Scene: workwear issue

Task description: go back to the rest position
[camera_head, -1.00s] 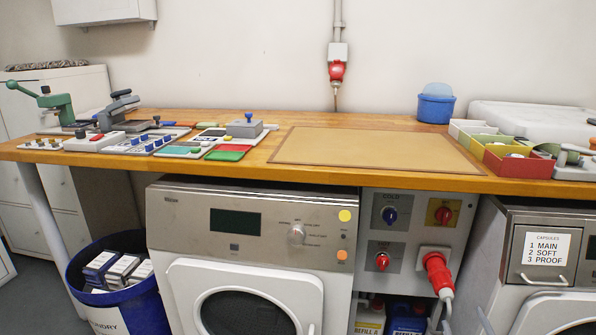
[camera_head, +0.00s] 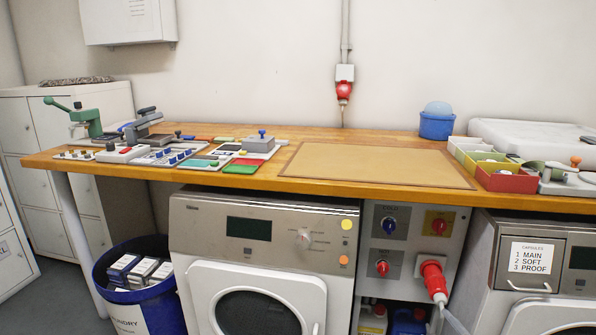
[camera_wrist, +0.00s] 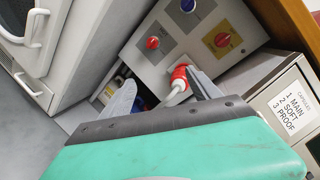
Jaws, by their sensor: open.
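My gripper (camera_wrist: 163,97) shows in the wrist view with its two grey fingers spread apart and nothing between them. It is in the air in front of the metal control panel (camera_wrist: 185,40), and a red plug (camera_wrist: 180,77) shows beyond the gap between the fingers. The wrist view is tilted. My arm and gripper do not show in the head view.
The wooden counter (camera_head: 400,195) carries a tan mat (camera_head: 375,165), coloured boxes (camera_head: 505,175), a blue tub (camera_head: 436,125), and presses and boards at the left. Below stand a washing machine (camera_head: 262,255), the panel and a blue bin (camera_head: 160,310). Grey floor (camera_head: 50,305) shows at the left.

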